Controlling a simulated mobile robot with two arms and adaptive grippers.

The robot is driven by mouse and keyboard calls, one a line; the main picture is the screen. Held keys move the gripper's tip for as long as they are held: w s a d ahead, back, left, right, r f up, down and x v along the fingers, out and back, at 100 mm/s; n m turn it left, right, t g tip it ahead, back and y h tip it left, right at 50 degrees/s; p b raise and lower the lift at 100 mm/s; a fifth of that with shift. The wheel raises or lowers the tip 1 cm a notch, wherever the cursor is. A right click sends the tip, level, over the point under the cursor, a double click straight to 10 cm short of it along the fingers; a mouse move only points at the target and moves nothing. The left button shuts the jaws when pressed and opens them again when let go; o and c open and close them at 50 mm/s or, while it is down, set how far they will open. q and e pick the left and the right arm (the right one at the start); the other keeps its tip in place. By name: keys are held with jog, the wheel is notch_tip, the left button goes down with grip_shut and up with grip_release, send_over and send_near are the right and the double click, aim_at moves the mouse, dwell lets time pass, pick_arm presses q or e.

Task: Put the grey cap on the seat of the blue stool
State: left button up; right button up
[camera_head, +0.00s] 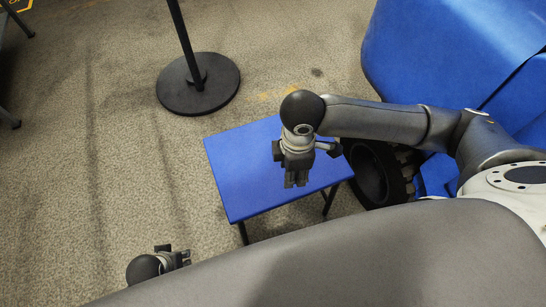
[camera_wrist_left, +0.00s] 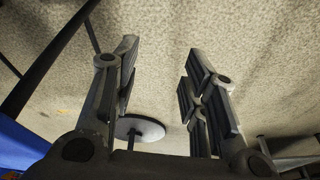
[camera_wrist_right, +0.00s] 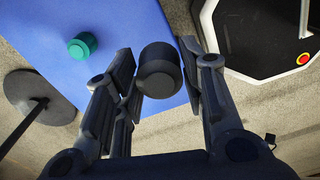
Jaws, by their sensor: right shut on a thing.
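The blue stool (camera_head: 240,175) stands on the carpet below my right gripper (camera_head: 297,182). In the right wrist view, its flat blue seat (camera_wrist_right: 130,25) fills the upper left. My right gripper (camera_wrist_right: 160,85) is shut on the dark grey cap (camera_wrist_right: 158,72), which sits between its fingers with the seat behind it. I cannot tell the exact gap between cap and seat. The cap does not show clearly in the head view. My left gripper (camera_head: 182,258) is low at the bottom left of the head view. In the left wrist view, its fingers (camera_wrist_left: 160,90) are apart and empty.
A teal cap (camera_wrist_right: 82,45) rests on the seat. A black post with a round base (camera_head: 198,85) stands beyond the stool; its base also shows in the left wrist view (camera_wrist_left: 140,128). A large blue padded object (camera_head: 440,50) is at the upper right.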

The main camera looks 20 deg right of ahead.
jog(key=w+a+f+b, duration=0.1)
jog(key=w+f+b, duration=0.15)
jog(key=w, duration=0.45)
pick_arm(q)
jog(key=w+b+v, duration=0.2)
jog(key=v, duration=0.9)
pick_arm(e)
send_over(267, 159)
jog(key=f, duration=0.4)
jog(key=s+f, duration=0.1)
jog(key=f, duration=0.1)
jog(key=shift+f, duration=0.1)
jog(key=shift+w+f+b, duration=0.35)
jog(key=shift+w+f, duration=0.05)
notch_tip(267, 159, down, 3)
jog(key=shift+w+f+b, duration=0.1)
jog(key=shift+b, duration=0.65)
pick_arm(q)
jog(key=w+d+r+t, duration=0.1)
jog(key=w+r+t, duration=0.1)
jog(key=w+t, duration=0.2)
jog(key=shift+w+d+h, duration=0.4)
jog(key=shift+w, duration=0.5)
